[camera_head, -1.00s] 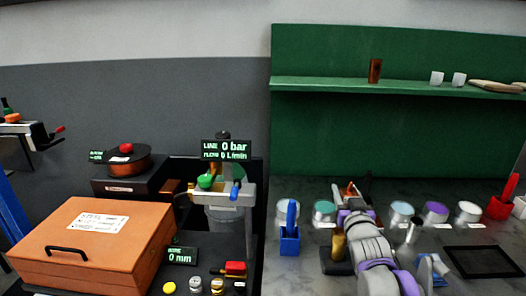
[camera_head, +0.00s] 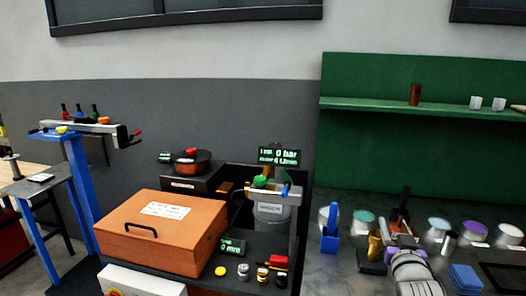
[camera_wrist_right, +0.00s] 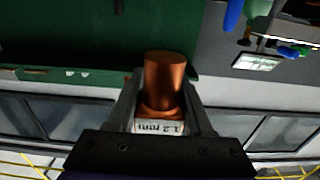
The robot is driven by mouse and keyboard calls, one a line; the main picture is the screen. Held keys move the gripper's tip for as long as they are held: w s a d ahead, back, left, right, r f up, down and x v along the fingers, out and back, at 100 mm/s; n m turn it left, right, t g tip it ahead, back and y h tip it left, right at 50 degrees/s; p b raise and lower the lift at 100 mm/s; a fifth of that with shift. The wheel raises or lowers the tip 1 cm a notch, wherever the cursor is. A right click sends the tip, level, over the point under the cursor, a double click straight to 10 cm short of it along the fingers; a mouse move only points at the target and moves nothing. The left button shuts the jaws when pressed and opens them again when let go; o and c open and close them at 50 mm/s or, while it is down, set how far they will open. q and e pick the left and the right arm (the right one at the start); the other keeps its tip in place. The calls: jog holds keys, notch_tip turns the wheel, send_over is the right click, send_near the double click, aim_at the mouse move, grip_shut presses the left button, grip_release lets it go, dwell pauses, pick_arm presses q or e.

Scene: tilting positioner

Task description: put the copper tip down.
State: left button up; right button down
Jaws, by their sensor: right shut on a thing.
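The copper tip (camera_wrist_right: 165,85) is a copper-coloured cylinder with a wider collar, held between the two fingers of my right gripper (camera_wrist_right: 165,100) in the right wrist view. In the head view my right gripper (camera_head: 402,204) is up above the right-hand bench, in front of the row of cans. It looks small and dark there, and the tip is hard to make out. My left gripper is not in view.
A green shelf (camera_head: 450,108) holds a brown cylinder (camera_head: 415,94) and white cups. Several cans, a blue holder (camera_head: 330,238), a brass piece (camera_head: 375,246) and a dark tray (camera_head: 505,278) crowd the bench. An orange case (camera_head: 162,232) stands left; a blue stand (camera_head: 88,190) is farther left.

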pick_arm(q)
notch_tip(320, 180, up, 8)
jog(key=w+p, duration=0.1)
jog(key=p, duration=0.5)
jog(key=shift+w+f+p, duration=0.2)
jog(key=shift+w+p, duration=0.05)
jog(key=shift+p, duration=0.1)
pick_arm(e)
jog(key=w+a+f+n+y, duration=0.1)
jog(key=w+a+f+y, duration=0.1)
jog(key=a+f, duration=0.4)
jog(key=w+a+f+n+y, duration=0.1)
jog(key=w+a+f+y, duration=0.1)
jog(key=a+f, duration=0.5)
jog(key=shift+w+a+f+n+t, duration=0.35)
jog(key=shift+w+a, duration=0.45)
jog(key=shift+a, duration=0.45)
